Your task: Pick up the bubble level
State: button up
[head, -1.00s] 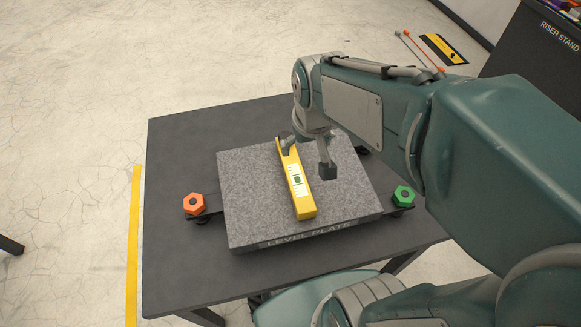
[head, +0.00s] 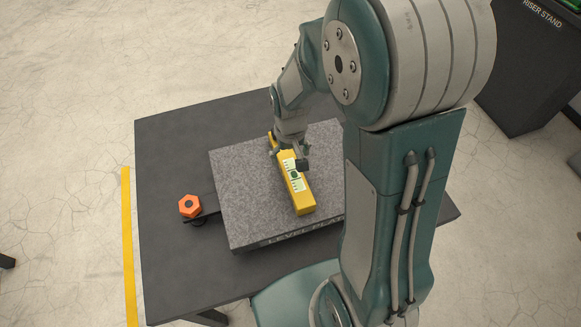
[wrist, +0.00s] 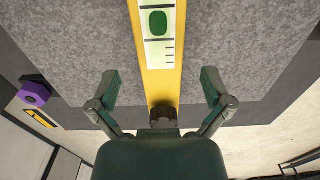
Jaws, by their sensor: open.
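The bubble level (head: 296,190) is a long yellow bar with a pale scale and a green vial. It lies flat on the grey granite level plate (head: 240,195) in the head view. In the wrist view the level (wrist: 160,77) runs up the middle of the picture between my two fingers. My gripper (wrist: 160,90) is open, with one finger on each side of the level and a visible gap on both sides. In the head view my gripper (head: 287,158) is over the far half of the level and hides part of it.
The plate sits on a dark table (head: 165,150). An orange hex knob (head: 189,206) stands at the plate's left. A purple knob (wrist: 34,93) shows in the wrist view. A dark riser stand (head: 520,80) is at the upper right. My arm covers the plate's right side.

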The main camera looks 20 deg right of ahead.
aim_at(290, 165)
notch_tip(290, 165, down, 5)
jog(key=shift+a+f, duration=0.1)
jog(key=c, duration=1.3)
